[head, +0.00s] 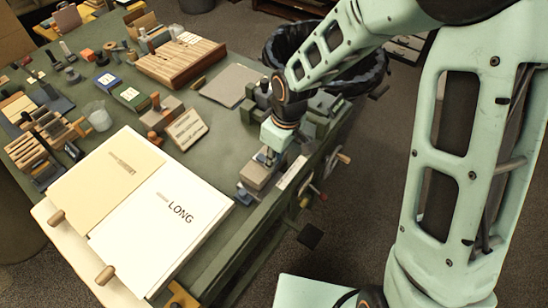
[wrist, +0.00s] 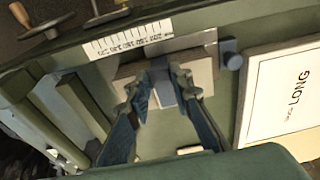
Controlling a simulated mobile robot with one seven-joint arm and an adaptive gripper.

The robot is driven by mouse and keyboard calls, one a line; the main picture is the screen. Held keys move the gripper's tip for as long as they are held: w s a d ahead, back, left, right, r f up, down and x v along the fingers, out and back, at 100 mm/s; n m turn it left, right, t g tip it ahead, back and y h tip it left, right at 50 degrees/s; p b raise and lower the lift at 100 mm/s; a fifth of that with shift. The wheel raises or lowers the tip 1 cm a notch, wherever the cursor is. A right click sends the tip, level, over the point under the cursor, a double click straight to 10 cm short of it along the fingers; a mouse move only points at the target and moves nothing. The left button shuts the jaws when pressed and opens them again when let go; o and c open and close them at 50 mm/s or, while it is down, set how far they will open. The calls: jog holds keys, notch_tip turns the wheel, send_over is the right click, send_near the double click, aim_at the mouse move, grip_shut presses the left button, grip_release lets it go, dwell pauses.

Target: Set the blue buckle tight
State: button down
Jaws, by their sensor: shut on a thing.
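My gripper (wrist: 164,78) points down at a pale block (wrist: 204,75) by the table's edge. Its two fingers are shut on a small blue-grey piece (wrist: 163,94), which looks like the blue buckle; its ends are partly hidden by the fingers. In the head view my gripper (head: 267,157) is over the same block (head: 257,174), and the buckle cannot be made out there. I cannot tell how tight the buckle is.
A small blue knob (wrist: 231,56) sits beside the block, near the white LONG sheet (head: 168,220). A scale strip (head: 292,172) runs along the table edge. Dark green blocks (head: 322,103) stand behind my gripper. A crank handle (head: 343,158) sticks out past the edge.

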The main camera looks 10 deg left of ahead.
jog(key=shift+d+f, duration=0.1)
dwell(0.3)
jog(key=c, duration=1.7)
grip_release()
jog(key=r, duration=0.4)
jog(key=d+r, duration=0.1)
jog(key=r, duration=0.3)
jog(key=s+d+r, duration=0.1)
jog(key=r, duration=0.2)
jog(key=shift+r, duration=0.4)
jog(key=shift+w, duration=0.1)
